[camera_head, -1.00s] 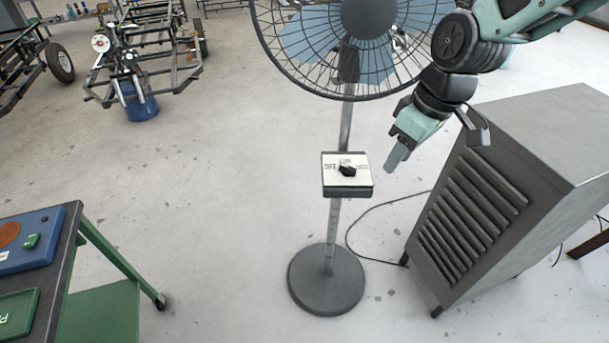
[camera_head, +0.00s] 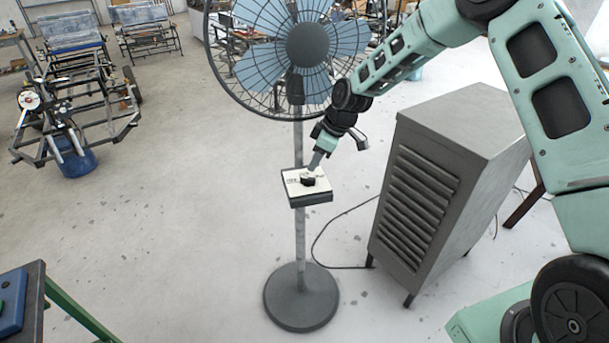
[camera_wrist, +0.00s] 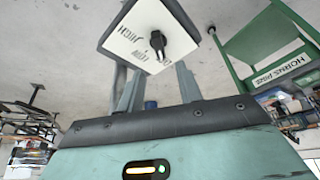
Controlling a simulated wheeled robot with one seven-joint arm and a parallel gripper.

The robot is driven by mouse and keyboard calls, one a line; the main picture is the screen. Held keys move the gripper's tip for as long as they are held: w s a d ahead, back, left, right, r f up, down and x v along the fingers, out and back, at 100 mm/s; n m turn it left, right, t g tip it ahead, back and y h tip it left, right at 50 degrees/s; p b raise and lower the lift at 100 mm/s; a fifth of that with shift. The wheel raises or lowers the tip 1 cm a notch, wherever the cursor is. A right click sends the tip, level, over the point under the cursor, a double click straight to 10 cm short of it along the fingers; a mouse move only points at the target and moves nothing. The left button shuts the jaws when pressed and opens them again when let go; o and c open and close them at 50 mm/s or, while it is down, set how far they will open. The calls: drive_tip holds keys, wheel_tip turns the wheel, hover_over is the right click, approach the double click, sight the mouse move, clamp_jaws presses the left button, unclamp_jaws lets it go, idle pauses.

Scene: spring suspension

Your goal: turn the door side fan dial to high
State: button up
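The fan dial is a black knob (camera_head: 308,181) on a white-faced control box (camera_head: 312,199), fixed to the stand of a blue-bladed fan (camera_head: 306,45). In the wrist view the knob (camera_wrist: 157,42) stands out from the white plate (camera_wrist: 128,42), with small printed words beside it; its exact setting is hard to read. My gripper (camera_head: 316,164) is just above and behind the knob in the head view. In the wrist view its two fingers (camera_wrist: 155,82) are apart, with the knob just beyond the gap. Contact cannot be made out.
A grey louvred cabinet (camera_head: 418,190) stands close to the right of the fan, with a cable on the floor between them. The fan's round base (camera_head: 301,297) is on the floor. A workbench corner (camera_head: 35,300) is at lower left.

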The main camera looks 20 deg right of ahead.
sight(305, 177)
drive_tip(key=shift+p+x, duration=1.15)
drive_tip(key=shift+x, duration=2.35)
clamp_jaws()
